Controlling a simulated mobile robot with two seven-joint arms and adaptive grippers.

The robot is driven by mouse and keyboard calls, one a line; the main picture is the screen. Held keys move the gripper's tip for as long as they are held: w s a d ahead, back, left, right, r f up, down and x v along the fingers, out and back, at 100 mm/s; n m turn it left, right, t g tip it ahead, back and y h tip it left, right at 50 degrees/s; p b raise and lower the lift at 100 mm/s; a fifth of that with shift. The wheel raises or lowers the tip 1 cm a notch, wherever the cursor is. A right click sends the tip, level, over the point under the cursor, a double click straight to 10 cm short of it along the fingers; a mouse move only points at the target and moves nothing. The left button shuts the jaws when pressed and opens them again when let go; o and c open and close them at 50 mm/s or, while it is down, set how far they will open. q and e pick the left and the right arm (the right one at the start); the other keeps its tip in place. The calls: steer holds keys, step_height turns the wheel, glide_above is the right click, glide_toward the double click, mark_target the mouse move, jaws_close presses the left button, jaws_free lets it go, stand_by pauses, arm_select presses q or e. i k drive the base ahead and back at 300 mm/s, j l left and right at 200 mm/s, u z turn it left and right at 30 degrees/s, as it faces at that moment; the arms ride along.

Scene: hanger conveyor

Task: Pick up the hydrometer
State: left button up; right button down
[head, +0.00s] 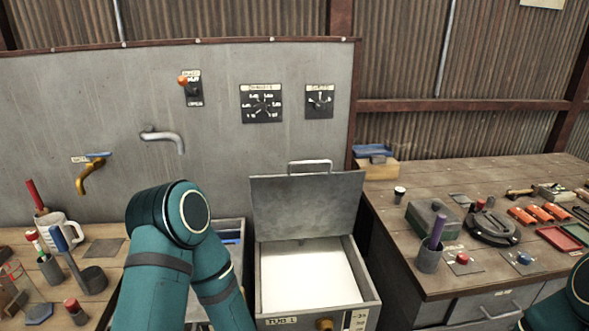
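I cannot tell for sure which thing is the hydrometer. On the left bench, a thin stick with a red and green top stands in a small dark cup (50,270). A red-handled stick (35,195) stands in a white mug (60,231). On the right bench, a purple stick (437,232) stands in a grey cup (429,260). My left arm shows as a bent teal elbow, and its gripper is out of view. Only a bit of my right arm shows at the lower right edge.
An open metal bin (270,284) with a raised lid (306,205) stands between the benches. A glass container (32,300) is at the lower left. The right bench (400,228) carries a grey-green box (432,219), a round dark device (492,228) and several orange pieces.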

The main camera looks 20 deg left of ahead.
mark_target(32, 236)
steer(key=u, duration=2.15)
